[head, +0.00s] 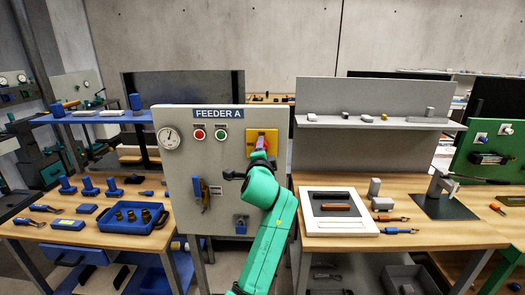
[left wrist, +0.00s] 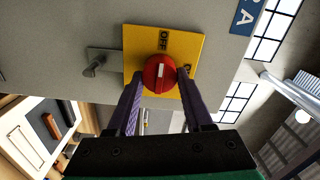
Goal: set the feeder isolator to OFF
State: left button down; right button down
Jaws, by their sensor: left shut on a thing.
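The feeder isolator is a red round knob (left wrist: 159,73) on a yellow plate (left wrist: 135,42), fixed to the grey FEEDER A panel (head: 180,165). The plate also shows in the head view (head: 252,135), with the knob mostly behind my gripper. My left gripper (left wrist: 160,79) is shut on the knob, one finger on each side. The knob's white mark lies roughly in line with the OFF label (left wrist: 164,40). The ON label (left wrist: 187,70) is partly hidden by a finger. My right gripper is in neither view.
The panel carries a gauge (head: 168,138), a red button (head: 199,134), a green button (head: 221,134) and hanging items (head: 205,192). A grey bracket with a pin (left wrist: 97,62) sits beside the plate. Benches with tools stand on both sides.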

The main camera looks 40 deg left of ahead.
pick_arm(q)
jog(key=shift+c, duration=1.5)
grip_release()
jog(key=b+v, duration=0.4)
jog(key=v, duration=1)
jog(key=shift+s+d, duration=0.15)
jog(key=shift+s, duration=0.05)
